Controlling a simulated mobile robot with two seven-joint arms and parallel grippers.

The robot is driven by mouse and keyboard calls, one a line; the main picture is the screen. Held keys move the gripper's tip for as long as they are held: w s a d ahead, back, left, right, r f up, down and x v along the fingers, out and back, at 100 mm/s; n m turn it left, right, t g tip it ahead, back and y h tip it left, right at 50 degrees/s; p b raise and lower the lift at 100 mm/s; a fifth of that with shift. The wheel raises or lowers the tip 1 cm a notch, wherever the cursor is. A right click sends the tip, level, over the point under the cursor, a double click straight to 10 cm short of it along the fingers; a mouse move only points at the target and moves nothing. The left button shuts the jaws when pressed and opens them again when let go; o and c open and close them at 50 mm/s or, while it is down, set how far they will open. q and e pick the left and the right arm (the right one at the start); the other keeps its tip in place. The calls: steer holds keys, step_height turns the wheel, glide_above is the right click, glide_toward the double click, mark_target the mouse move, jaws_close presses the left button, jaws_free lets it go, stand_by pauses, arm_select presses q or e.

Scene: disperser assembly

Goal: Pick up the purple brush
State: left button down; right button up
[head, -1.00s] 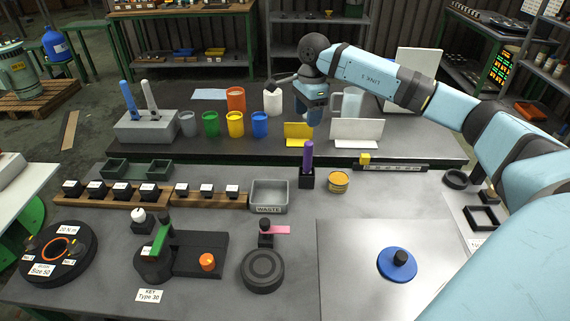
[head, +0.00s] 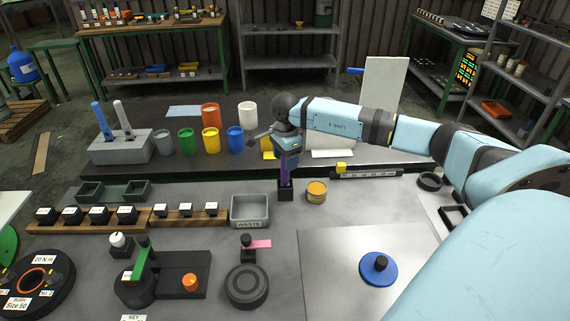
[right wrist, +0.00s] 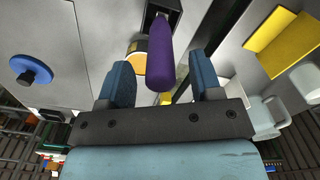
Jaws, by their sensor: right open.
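The purple brush (head: 286,176) stands upright in a small black square holder (head: 285,193) on the bench. My right gripper (head: 288,158) is directly above the holder, at the top of the brush handle. In the right wrist view the purple handle (right wrist: 172,58) lies between the two open blue fingers of my gripper (right wrist: 162,72), with a gap on each side. The fingers do not visibly touch it. The brush's lower end is hidden in the holder. My left gripper is not in view.
A round orange-yellow tin (head: 316,191) stands just right of the holder, and the grey waste bin (head: 250,209) is to its left. A yellow panel (head: 269,149), cups and a white panel stand behind on the raised shelf (head: 150,165). A steel plate (head: 325,260) lies in front.

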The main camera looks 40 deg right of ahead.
step_height(320, 180, down, 2)
steer(key=c, duration=1)
steer(key=shift+r, duration=0.1)
